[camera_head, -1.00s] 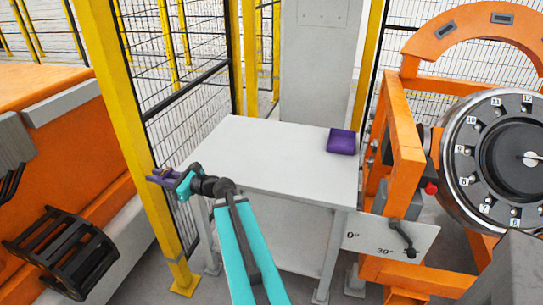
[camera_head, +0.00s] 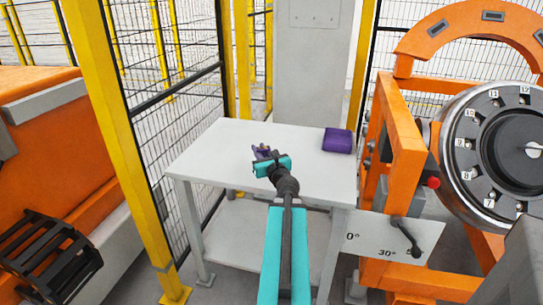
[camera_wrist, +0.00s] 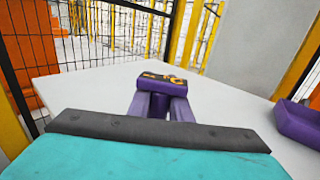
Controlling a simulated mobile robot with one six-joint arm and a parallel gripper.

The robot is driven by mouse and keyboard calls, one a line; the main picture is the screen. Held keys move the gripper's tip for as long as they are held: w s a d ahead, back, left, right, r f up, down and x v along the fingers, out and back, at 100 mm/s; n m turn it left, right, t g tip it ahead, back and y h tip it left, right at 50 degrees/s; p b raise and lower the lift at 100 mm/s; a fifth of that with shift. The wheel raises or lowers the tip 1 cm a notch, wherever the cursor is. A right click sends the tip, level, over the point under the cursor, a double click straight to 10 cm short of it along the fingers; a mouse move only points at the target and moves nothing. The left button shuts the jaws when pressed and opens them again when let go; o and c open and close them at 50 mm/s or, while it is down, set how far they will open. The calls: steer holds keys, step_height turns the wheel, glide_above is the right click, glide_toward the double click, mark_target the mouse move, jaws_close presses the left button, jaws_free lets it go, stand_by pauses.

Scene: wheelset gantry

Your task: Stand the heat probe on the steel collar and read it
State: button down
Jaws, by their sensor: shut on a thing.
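My gripper (camera_head: 264,153) is over the white table in the head view. In the wrist view its two purple fingers (camera_wrist: 161,107) are shut on a small purple device, the heat probe (camera_wrist: 163,82), whose dark top carries orange and yellow marks. The probe's lower part is partly hidden between the fingers. At the right of the head view, a bright steel ring (camera_head: 449,200) surrounds a dark numbered face on the orange gantry; I cannot tell whether it is the steel collar. My gripper is well to the left of it, apart from it.
A purple tray (camera_head: 337,141) sits at the white table's (camera_head: 215,150) back right corner. An orange frame (camera_head: 400,140) with a red knob and a crank stands right of the table. A yellow post (camera_head: 115,130) and mesh fence are on the left. Most of the tabletop is clear.

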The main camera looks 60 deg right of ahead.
steer(key=shift+m+g+h, duration=0.6)
steer(key=shift+m+h, duration=0.1)
steer(key=s+d, duration=0.1)
steer(key=s, duration=0.1)
steer(key=s+d, duration=0.2)
steer(key=shift+d+f+b, duration=0.15)
steer(key=shift+b, duration=0.15)
steer(key=shift+w, duration=0.1)
steer(key=shift+w+d+f+p, duration=0.25)
steer(key=shift+w+d, duration=1.05)
steer(key=shift+d, duration=0.85)
steer(key=shift+w+d+f+p, duration=0.15)
steer(key=shift+w+d+f, duration=0.1)
steer(key=shift+w+d, duration=1.5)
steer(key=shift+w+d+f+p, duration=0.25)
steer(key=shift+w+d, duration=0.65)
steer(key=shift+d, duration=1.65)
steer(key=shift+w+d, duration=0.25)
steer(key=shift+d, duration=0.15)
steer(key=shift+f, duration=1.8)
